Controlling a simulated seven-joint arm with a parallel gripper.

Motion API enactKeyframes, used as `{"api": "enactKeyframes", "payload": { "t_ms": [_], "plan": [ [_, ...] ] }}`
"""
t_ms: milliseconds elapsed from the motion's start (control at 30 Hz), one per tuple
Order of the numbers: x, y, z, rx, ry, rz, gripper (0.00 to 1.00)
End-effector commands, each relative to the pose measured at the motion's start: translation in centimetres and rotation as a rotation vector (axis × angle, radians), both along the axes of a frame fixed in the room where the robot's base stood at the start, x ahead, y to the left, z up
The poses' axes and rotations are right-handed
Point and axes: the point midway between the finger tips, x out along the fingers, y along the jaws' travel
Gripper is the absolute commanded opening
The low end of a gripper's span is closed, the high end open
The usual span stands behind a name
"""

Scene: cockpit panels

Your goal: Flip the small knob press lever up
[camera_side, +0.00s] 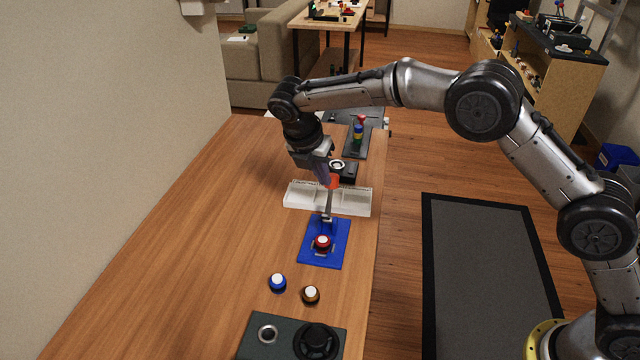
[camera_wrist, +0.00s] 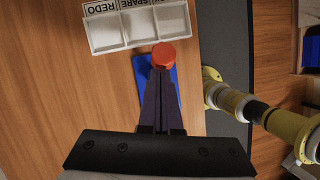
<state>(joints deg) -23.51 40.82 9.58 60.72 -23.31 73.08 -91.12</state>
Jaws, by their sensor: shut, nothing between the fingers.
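The press lever stands on a blue base plate (camera_side: 310,257) on the wooden table. Its grey shaft (camera_side: 328,205) rises nearly upright from the plate and ends in an orange-red knob (camera_side: 334,181). A red button with a white top (camera_side: 322,242) sits on the same plate. My gripper (camera_side: 326,178) is shut and empty, pointing down beside the orange-red knob. In the wrist view the shut fingertips (camera_wrist: 160,72) lie right at the edge of the orange-red knob (camera_wrist: 164,54); I cannot tell whether they touch. The fingers hide much of the blue plate (camera_wrist: 143,70) there.
A white sectioned tray (camera_side: 300,197) lies just behind the lever. A blue button (camera_side: 277,282) and a brown button (camera_side: 311,294) stand in front, with a dark panel (camera_side: 250,345) nearer still. The table's left side is clear; its right edge is close to the plate.

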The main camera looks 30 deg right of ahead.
Motion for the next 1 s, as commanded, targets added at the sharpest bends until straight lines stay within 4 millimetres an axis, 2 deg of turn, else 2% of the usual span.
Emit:
{"api": "enactKeyframes", "payload": {
  "t_ms": [400, 1000],
  "plan": [
    [1.3, -1.4, -0.3, 0.010, 0.015, 0.001, 0.00],
    [1.5, -1.5, -0.3, 0.008, 0.009, 0.000, 0.00]
  ]
}}
